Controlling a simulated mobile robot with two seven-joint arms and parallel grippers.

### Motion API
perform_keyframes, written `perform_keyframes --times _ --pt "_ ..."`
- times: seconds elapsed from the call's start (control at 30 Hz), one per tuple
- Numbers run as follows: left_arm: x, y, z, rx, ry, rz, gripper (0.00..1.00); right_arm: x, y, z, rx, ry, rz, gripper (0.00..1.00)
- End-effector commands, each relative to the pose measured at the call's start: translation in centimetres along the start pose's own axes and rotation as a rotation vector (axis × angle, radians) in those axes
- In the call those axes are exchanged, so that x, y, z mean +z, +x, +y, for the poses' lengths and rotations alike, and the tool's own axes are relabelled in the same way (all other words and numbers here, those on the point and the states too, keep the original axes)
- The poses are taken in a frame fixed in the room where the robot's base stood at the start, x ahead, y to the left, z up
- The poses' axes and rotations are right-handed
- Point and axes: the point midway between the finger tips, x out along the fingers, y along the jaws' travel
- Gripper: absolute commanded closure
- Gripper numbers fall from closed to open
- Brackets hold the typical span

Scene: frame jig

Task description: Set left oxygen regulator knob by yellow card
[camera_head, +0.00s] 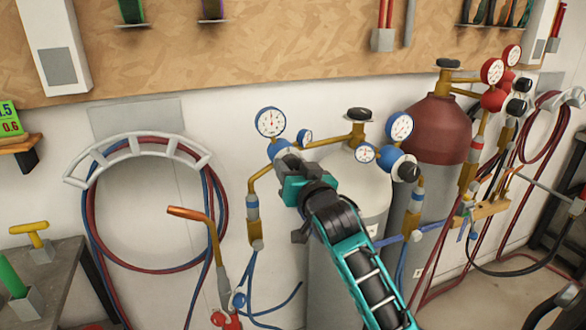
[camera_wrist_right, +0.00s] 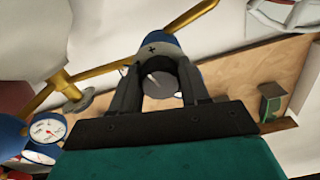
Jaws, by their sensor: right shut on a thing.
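The left oxygen regulator (camera_head: 280,149) has a blue body, a large dial (camera_head: 270,122) and a smaller dial (camera_head: 305,136). My right gripper (camera_head: 290,172) is at its front and hides the knob in the head view. In the right wrist view my right gripper (camera_wrist_right: 158,88) is shut on the knob (camera_wrist_right: 160,83), with one finger on each side. The blue body (camera_wrist_right: 155,46) with a plus mark is just beyond. A green and yellow card (camera_head: 10,118) reading 0.6 on its lower part is cut off by the left edge. My left gripper is not in view.
A second blue regulator with a black knob (camera_head: 408,168) stands close to the right. A brass torch tube (camera_head: 190,214) and a hose hanger (camera_head: 140,146) are to the left.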

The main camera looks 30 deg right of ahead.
Motion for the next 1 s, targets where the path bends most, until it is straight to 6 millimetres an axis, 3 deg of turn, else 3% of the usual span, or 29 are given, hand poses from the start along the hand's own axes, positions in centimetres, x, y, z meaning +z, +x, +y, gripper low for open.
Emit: perform_keyframes --times 0.1,0.13,0.37,0.73,1.0 --pt "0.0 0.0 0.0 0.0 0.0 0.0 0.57 0.1 0.0 0.0 -0.001 -0.002 -0.001 0.85" --pt "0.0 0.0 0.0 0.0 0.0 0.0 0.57 0.1 0.0 0.0 -0.001 -0.002 -0.001 0.54" --pt "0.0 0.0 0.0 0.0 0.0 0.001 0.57 0.1 0.0 0.0 -0.001 -0.003 -0.001 0.32" --pt "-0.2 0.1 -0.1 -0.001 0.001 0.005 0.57 0.1 -0.6 0.0 -0.001 -0.003 -0.001 0.3" --pt "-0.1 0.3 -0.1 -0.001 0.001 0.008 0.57 0.2 -5.2 0.0 0.0 -0.002 -0.002 0.3"
